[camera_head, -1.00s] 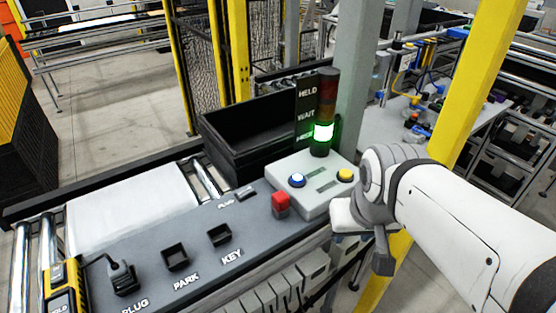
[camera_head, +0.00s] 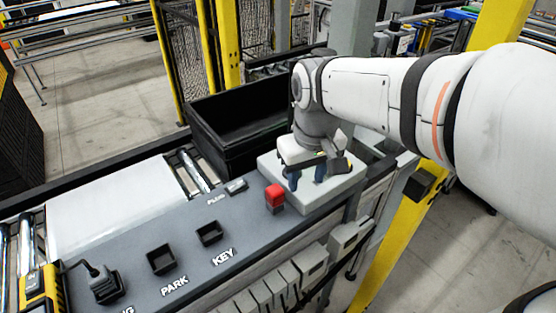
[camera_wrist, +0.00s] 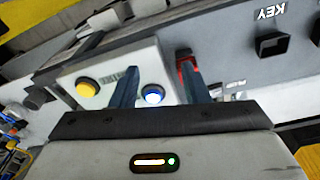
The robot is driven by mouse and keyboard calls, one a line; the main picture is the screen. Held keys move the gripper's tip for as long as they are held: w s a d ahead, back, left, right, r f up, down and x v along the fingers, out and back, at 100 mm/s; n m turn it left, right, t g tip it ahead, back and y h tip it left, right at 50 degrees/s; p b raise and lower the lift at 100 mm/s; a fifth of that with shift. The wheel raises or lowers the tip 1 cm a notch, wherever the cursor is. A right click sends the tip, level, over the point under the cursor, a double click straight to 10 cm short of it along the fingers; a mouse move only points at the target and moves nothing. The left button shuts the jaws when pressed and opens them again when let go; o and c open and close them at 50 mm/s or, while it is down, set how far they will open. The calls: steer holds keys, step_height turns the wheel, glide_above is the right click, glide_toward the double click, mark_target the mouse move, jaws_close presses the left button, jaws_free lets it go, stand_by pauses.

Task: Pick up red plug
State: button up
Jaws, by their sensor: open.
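The red plug (camera_head: 275,195) is a small red block on a dark base, upright on the grey panel (camera_head: 130,252) beside the light button box (camera_head: 345,187). My gripper (camera_head: 306,178) is open and empty above the button box, just right of the red plug. In the wrist view the red plug (camera_wrist: 183,54) shows at the tip of the right finger, which partly hides it.
A black bin (camera_head: 232,125) stands behind the button box. Square sockets marked PARK (camera_head: 161,260) and KEY (camera_head: 209,233) sit on the panel. A black corded plug (camera_head: 104,285) is at the front left. A yellow post (camera_head: 385,265) stands at the right.

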mark_target(275, 188)
steer(key=w+a+n, duration=0.1)
steer(key=a, duration=0.1)
steer(key=w+a+f+g, duration=0.1)
steer(key=w+a, duration=0.1)
steer(key=w+a+n+b, duration=0.1)
steer(key=w, duration=0.1)
steer(key=shift+a+f+n, duration=0.3)
steer(key=shift+a, duration=0.1)
steer(key=shift+a+f, duration=0.1)
steer(key=shift+f, duration=0.2)
steer(key=f, duration=0.7)
steer(key=shift+s+p, duration=0.2)
steer(key=shift+p, duration=0.15)
steer(key=shift+c, duration=0.3)
steer(key=shift+r, duration=0.1)
steer(key=c, duration=0.7)
